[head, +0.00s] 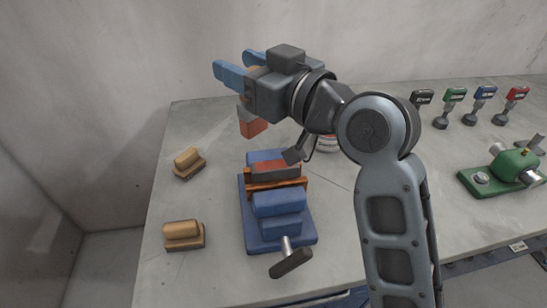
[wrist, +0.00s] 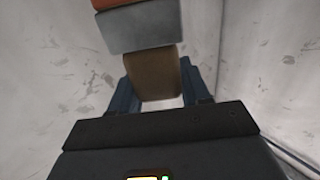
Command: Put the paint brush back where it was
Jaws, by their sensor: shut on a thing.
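The paint brush (head: 253,128) hangs from my gripper (head: 238,68), above the far left part of the table; its orange-red end points down and its handle is mostly hidden by the gripper. In the wrist view my gripper (wrist: 156,88) is shut around the brown handle (wrist: 152,75), with the grey band (wrist: 140,30) beyond it and the red end cut off at the top edge. The brush appears clear of the table. Its earlier place cannot be told from these frames.
Two tan blocks (head: 188,162) (head: 184,234) lie left. A pale round object (head: 328,145) is partly behind my arm. Several coloured tools and a green machine (head: 512,168) stand right.

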